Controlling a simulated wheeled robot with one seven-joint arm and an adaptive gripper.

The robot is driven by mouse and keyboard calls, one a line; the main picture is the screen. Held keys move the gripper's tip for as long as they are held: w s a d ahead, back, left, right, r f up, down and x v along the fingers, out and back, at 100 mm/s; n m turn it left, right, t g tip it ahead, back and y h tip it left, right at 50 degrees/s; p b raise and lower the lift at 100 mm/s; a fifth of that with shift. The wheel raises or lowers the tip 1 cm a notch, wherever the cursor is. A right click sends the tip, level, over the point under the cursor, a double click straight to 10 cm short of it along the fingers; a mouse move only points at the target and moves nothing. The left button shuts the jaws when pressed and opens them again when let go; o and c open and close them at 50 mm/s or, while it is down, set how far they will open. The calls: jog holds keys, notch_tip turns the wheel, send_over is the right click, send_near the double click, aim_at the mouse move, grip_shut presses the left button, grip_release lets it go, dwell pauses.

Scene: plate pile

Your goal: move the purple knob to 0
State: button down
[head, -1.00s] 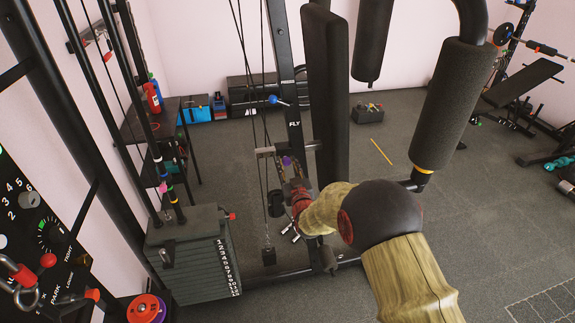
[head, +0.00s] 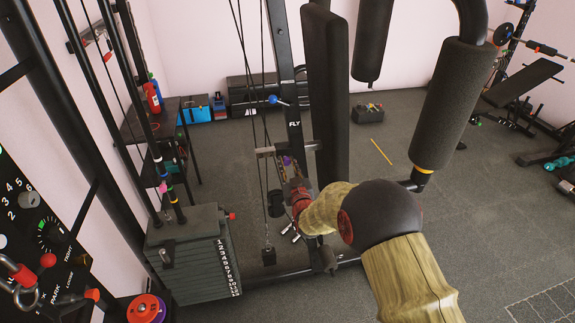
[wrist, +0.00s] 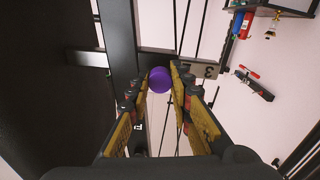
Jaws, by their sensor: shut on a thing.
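The purple knob (wrist: 160,79) is round and sits between my two fingertips in the wrist view. My gripper (wrist: 160,77) is shut on it, with one yellow-lined finger on each side. A grey plate marked 3 (wrist: 208,70) is just right of the knob; no 0 mark is readable. In the head view, my gripper (head: 290,168) is at the black upright (head: 296,128) marked FLY, below a short crossbar. There the knob is mostly hidden by my gripper.
A tall black pad (head: 327,90) stands close right of the upright. Cables and a grey weight stack (head: 190,258) are to the left. A blue-ended pin (head: 274,99) sticks out higher on the upright. Open floor lies to the right.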

jog(key=shift+f+b+x, duration=0.2)
jog(key=shift+b+x, duration=0.7)
jog(key=shift+x, duration=0.25)
jog(key=shift+r, duration=0.3)
jog(key=c, duration=1.6)
grip_release()
jog(key=shift+w+f, duration=0.15)
jog(key=shift+o, duration=0.2)
jog(key=v, duration=1.2)
